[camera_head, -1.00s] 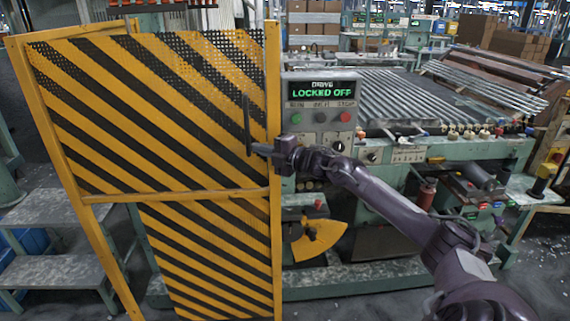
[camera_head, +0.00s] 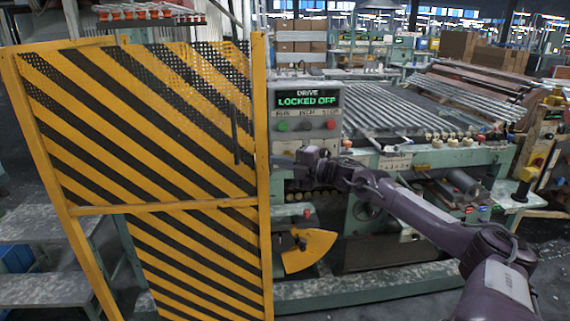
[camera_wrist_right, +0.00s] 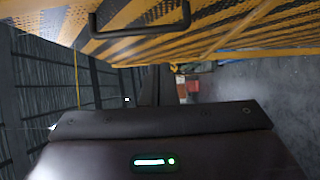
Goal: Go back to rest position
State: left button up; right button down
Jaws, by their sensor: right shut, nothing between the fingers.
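My right arm reaches in from the lower right of the head view. Its gripper (camera_head: 276,160) points left, with its tips close to the yellow edge post of the striped guard gate (camera_head: 150,130). Its fingers are shut and hold nothing. In the right wrist view the shut fingers (camera_wrist_right: 156,76) show as a dark narrow shape, apart from the gate's black handle (camera_wrist_right: 140,32). The handle also shows upright on the gate in the head view (camera_head: 236,138). My left gripper is not in view.
A control panel (camera_head: 305,110) reading "DRIVE LOCKED OFF" stands behind my right gripper. A green machine bench with glass tubes (camera_head: 410,105) fills the right side. A yellow fan-shaped plate (camera_head: 310,250) hangs below. Metal steps (camera_head: 45,225) stand at left.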

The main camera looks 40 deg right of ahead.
jog(key=shift+s+d+r, duration=0.15)
jog(key=shift+s+d, duration=0.2)
jog(key=shift+s, duration=0.15)
